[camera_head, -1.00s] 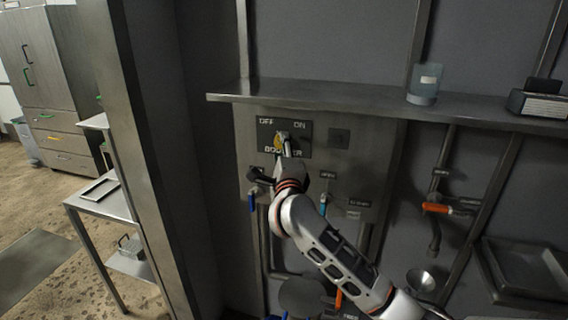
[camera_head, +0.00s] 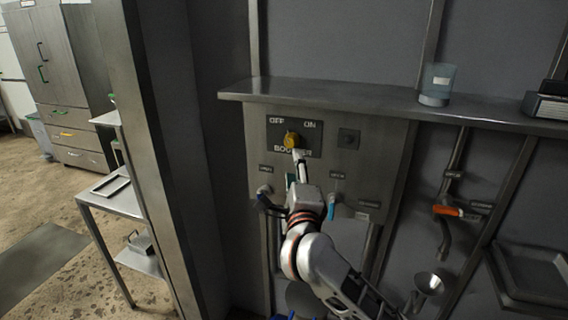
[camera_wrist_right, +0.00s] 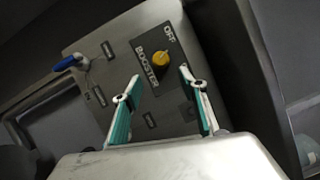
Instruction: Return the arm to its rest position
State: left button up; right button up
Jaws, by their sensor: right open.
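My right arm reaches up from the bottom right in the head view, and its gripper (camera_head: 297,164) is just below the yellow booster knob (camera_head: 291,140). In the right wrist view the gripper (camera_wrist_right: 160,78) is open, with its two teal-padded fingers apart and nothing between the pads. The yellow knob (camera_wrist_right: 161,59) shows there beyond the fingertips, apart from them. It sits on a dark plate (camera_head: 311,131) marked OFF, ON and BOOSTER. Which mark the knob points to is hard to tell. My left gripper is not in view.
A metal shelf (camera_head: 390,101) juts out above the panel (camera_head: 380,155), with a translucent cup (camera_head: 437,85) on it. A side table (camera_head: 112,195) stands at the left.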

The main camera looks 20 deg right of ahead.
jog(key=s+a+f+n+y, duration=0.2)
jog(key=s+f+n+y, duration=0.1)
jog(key=s+f+n, duration=0.4)
jog(key=s+a+f+n+g+y, duration=0.1)
jog(key=s+f+n+y, duration=0.25)
jog(key=f+n, duration=0.55)
jog(key=s+a+f+n+y, duration=0.25)
jog(key=s+f+n, duration=0.35)
jog(key=f, duration=0.3)
jog(key=s+d+f+n+g+h, duration=0.1)
jog(key=s+d+f+n+g, duration=0.1)
jog(key=s+f, duration=0.5)
jog(key=s+d+f+n+g+h, duration=0.2)
jog(key=s+d+f+g, duration=0.3)
jog(key=f, duration=0.8)
jog(key=s+n, duration=0.1)
jog(key=s, duration=0.2)
jog(key=shift+d+f, duration=0.2)
jog(key=shift+d, duration=0.05)
